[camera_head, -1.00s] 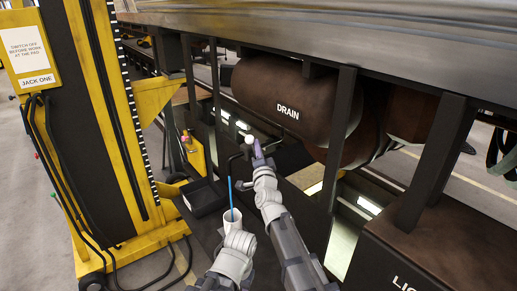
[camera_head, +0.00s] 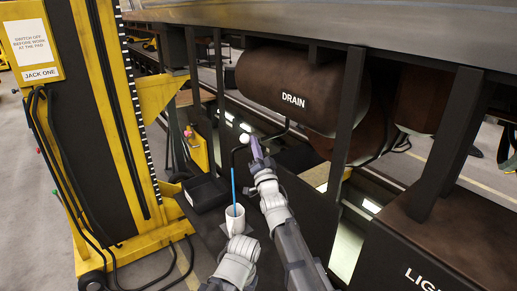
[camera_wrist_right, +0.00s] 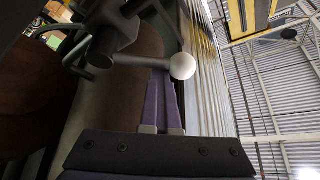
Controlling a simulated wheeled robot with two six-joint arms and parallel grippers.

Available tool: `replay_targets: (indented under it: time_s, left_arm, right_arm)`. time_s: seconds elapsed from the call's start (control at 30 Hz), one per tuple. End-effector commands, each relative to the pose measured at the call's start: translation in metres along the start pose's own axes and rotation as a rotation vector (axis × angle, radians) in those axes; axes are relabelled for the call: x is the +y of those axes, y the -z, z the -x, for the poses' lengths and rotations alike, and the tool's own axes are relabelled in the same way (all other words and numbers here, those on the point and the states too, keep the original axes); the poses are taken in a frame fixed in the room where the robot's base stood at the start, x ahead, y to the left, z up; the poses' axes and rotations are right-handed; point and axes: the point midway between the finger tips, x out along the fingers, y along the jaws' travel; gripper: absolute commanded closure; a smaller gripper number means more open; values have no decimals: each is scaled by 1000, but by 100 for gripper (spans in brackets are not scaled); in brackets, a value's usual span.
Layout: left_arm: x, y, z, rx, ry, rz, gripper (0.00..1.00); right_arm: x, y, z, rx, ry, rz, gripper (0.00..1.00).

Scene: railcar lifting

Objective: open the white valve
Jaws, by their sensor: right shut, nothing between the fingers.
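The white valve shows as a white ball knob (camera_head: 244,138) below and left of the DRAIN tank in the head view. In the right wrist view the ball (camera_wrist_right: 182,66) sits at the end of a dark lever (camera_wrist_right: 140,60). My right gripper (camera_head: 256,147) has purple fingers, shut and empty, just right of the knob in the head view. In the wrist view its fingertips (camera_wrist_right: 162,75) lie close against the lever beside the ball; whether they touch cannot be told. My left gripper's fingers do not show.
The brown DRAIN tank (camera_head: 280,88) hangs under the railcar behind dark posts (camera_head: 348,125). A yellow jack (camera_head: 60,100) stands at left, a brown-topped LIGHT box (camera_head: 445,235) at right.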

Motion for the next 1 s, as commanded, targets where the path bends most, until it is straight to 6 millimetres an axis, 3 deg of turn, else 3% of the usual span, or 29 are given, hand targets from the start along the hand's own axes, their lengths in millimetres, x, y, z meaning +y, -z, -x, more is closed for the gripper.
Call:
replay_targets:
  time_s: [0.03,0.4,0.7,1.0]
  left_arm:
    - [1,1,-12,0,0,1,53]
    - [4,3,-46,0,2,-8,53]
    - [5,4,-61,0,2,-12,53]
    - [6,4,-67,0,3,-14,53]
  right_arm:
    - [4,-7,4,0,24,40,100]
    - [4,-26,14,-1,195,331,100]
    - [8,-36,20,-1,295,500,100]
    - [10,-41,24,0,292,493,100]
